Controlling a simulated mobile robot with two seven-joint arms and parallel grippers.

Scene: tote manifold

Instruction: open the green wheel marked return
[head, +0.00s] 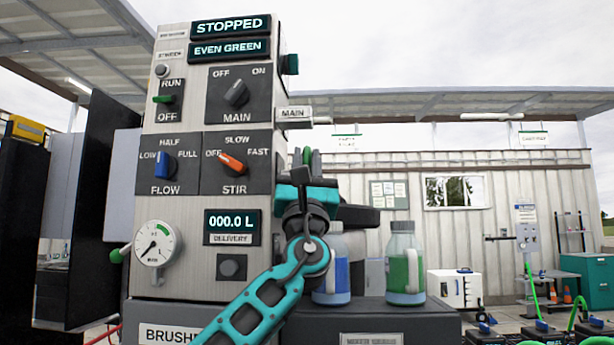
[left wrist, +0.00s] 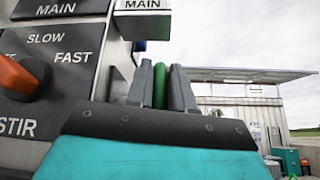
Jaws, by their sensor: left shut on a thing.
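A green wheel (head: 307,155) shows as a thin upright edge at the right side of the control panel (head: 180,235). In the left wrist view the green wheel (left wrist: 159,87) stands between the two grey fingers of my left gripper (left wrist: 161,88), which is shut on it. In the head view my left gripper (head: 306,160) points up and away beside the panel. Most of the wheel is hidden by the fingers and the gripper body. I see no return mark on it.
A white MAIN tag (head: 294,113) sticks out above the gripper. The panel's orange STIR knob (head: 232,162) is close on the left. Bottles with blue (head: 336,272) and green (head: 404,270) contents stand right of my arm on a dark box. Open air lies to the right.

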